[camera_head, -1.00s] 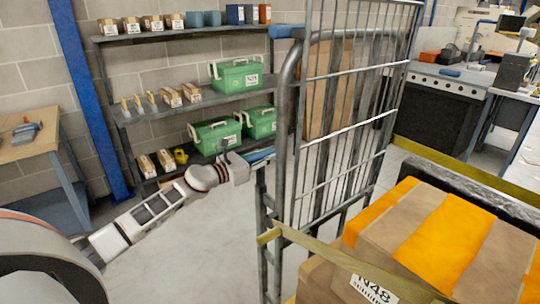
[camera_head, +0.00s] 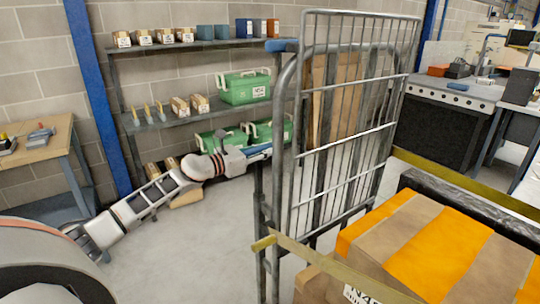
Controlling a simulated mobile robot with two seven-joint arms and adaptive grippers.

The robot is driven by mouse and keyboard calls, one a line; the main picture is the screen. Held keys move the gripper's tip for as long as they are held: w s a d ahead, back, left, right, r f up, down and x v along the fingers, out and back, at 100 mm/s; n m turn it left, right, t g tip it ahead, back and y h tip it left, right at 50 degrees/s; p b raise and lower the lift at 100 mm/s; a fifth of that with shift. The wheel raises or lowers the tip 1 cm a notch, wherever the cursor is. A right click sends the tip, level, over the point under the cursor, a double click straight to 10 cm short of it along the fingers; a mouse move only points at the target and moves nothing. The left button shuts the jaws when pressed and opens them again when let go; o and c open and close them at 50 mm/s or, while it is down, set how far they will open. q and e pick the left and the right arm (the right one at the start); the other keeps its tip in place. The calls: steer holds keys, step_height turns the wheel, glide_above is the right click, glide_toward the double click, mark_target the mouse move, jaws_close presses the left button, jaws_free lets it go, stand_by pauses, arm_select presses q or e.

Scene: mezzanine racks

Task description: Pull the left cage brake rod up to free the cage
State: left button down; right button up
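The cage (camera_head: 345,140) is a grey wire-mesh roll cage right of centre, with a tall side panel. At its left side a blue grip (camera_head: 258,152) sits at the top of a thin upright grey rod (camera_head: 260,195), which I take as the brake rod. My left gripper (camera_head: 242,157) reaches in from the left, and its tip is at this blue grip. The fingers are small and partly hidden against the green boxes, so I cannot tell whether they are closed on it. My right gripper is out of view.
Cartons with orange tape (camera_head: 440,245) fill the front right, with an olive strap (camera_head: 330,262) across. A shelf rack (camera_head: 190,48) with green boxes (camera_head: 245,88) stands behind. A workbench (camera_head: 45,150) is at left. The grey floor (camera_head: 200,235) left of the cage is clear.

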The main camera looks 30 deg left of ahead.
arm_select(q)
steer(key=c, duration=1.8)
jaws_free()
steer(key=shift+a+r, duration=0.15)
steer(key=shift+r, duration=0.45)
steer(key=shift+c, duration=0.2)
steer(key=shift+o, duration=0.3)
steer(key=shift+f, duration=0.15)
steer(key=shift+f, duration=0.15)
steer(key=v, duration=1.2)
